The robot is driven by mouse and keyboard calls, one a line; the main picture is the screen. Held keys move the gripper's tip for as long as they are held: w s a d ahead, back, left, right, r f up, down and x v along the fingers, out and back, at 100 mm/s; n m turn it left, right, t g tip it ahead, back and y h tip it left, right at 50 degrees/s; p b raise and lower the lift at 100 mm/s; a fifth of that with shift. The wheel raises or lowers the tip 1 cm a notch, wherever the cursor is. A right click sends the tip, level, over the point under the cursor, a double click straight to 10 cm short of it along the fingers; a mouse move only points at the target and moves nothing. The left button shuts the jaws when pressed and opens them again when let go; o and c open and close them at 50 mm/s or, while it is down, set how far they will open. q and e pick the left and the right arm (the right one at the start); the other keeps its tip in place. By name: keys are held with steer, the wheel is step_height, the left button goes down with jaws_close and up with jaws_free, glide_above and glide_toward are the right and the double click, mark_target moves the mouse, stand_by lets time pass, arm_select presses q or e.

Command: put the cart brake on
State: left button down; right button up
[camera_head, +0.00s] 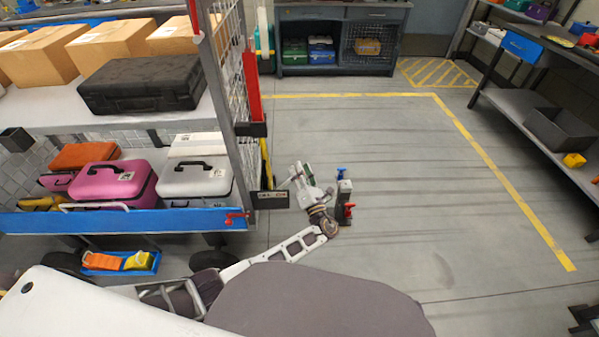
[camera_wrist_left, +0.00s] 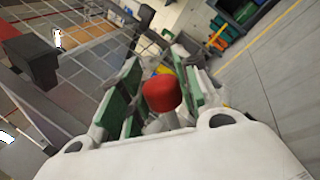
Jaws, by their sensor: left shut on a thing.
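The cart (camera_head: 110,222) stands at the left of the head view, with a blue lower edge and a mesh end panel. My left gripper (camera_head: 299,174) is at the cart's near right corner, beside a dark bracket (camera_head: 268,199). In the left wrist view its green-padded fingers (camera_wrist_left: 160,92) are shut on a red rounded knob (camera_wrist_left: 162,94). The knob looks like the brake handle; its lower part is hidden by the gripper. In the head view my gripper hides the knob. A small red lever (camera_head: 237,216) sits on the blue edge. My right gripper is not in view.
A small grey post (camera_head: 343,192) with blue and red handles stands just right of my left gripper. Cases and boxes fill the cart shelves. A workbench (camera_head: 340,38) stands at the back, shelving (camera_head: 540,100) at the right. The middle floor is clear.

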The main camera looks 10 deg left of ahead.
arm_select(q)
steer(key=shift+d+f, duration=0.1)
steer(key=shift+d, duration=0.05)
steer(key=c, duration=1.1)
jaws_free()
steer(key=shift+d, duration=0.1)
steer(key=shift+o, duration=0.2)
steer(key=shift+r, duration=4.95)
